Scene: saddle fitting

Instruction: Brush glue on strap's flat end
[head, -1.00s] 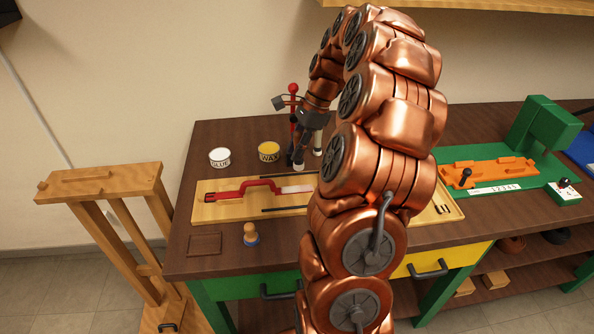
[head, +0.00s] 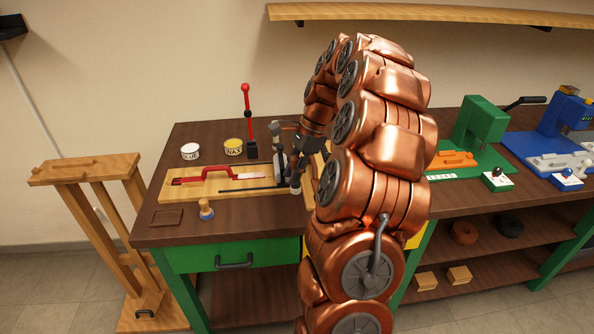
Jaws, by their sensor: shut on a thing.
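A red strap (head: 195,180) lies on a light wooden board (head: 177,193) at the left of the bench, with a raised bend at its middle. A pale flat stretch (head: 248,177) continues from its right end. The glue tin (head: 190,154), white and labelled GLUE, stands behind the board. My gripper (head: 281,163) is low over the right part of the board, right of the pale stretch and apart from it. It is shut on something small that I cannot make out.
A yellow WAX tin (head: 233,150) and a red-knobbed lever stand (head: 248,123) are behind the board. A wood-handled tool (head: 206,210) and a brown square (head: 167,218) lie in front. Green (head: 482,125) and blue (head: 562,120) machines stand right.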

